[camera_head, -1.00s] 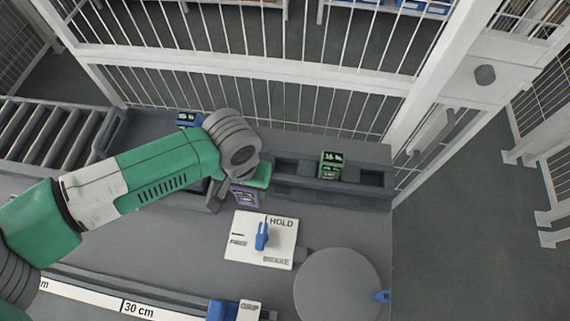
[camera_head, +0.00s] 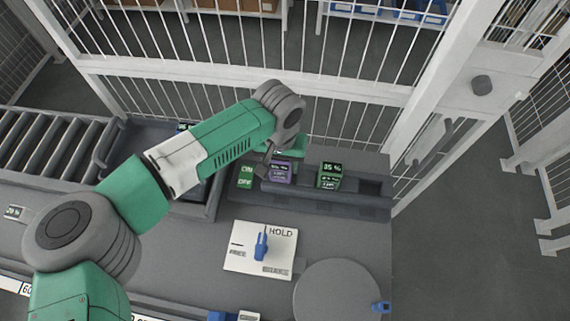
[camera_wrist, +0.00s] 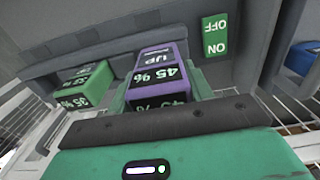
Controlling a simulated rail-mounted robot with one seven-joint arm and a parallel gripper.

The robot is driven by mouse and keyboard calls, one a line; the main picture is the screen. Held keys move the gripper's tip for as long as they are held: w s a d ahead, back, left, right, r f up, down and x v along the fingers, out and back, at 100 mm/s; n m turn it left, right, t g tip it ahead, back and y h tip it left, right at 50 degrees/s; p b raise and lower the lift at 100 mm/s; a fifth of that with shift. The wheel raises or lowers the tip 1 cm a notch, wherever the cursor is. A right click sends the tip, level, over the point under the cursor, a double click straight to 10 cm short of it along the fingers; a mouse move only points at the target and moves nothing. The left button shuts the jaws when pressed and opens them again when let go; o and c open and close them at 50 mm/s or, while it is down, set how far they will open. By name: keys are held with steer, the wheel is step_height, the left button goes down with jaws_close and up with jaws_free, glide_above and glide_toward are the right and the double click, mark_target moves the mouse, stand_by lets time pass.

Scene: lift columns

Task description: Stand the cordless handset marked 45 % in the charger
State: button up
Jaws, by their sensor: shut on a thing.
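The purple handset (camera_head: 281,172) stands at the left part of the dark grey charger (camera_head: 325,198). In the wrist view the purple handset (camera_wrist: 160,70) shows 45 % and UP on its faces. My gripper (camera_head: 287,151) is shut on it from above. The handset looks upright over or in a charger bay; I cannot tell whether its foot is fully down. A green handset marked 35 % (camera_head: 329,175) stands in the charger to its right; it also shows in the wrist view (camera_wrist: 82,84).
A green ON/OFF label (camera_head: 245,177) sits left of the charger. An empty bay (camera_head: 371,187) is at the charger's right end. In front are a white HOLD plate with a blue knob (camera_head: 261,246) and a round grey disc (camera_head: 337,292). A white fence (camera_head: 250,82) stands behind.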

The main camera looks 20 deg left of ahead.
steer(key=shift+w+d+f, duration=0.1)
steer(key=shift+w+d, duration=0.2)
steer(key=shift+w, duration=0.45)
step_height(320, 180, down, 4)
steer(key=shift+s+r, duration=0.1)
steer(key=shift+r, duration=0.1)
steer(key=o, duration=1.1)
step_height(320, 180, up, 12)
steer(key=shift+r+p, duration=0.1)
steer(key=shift+p, duration=0.25)
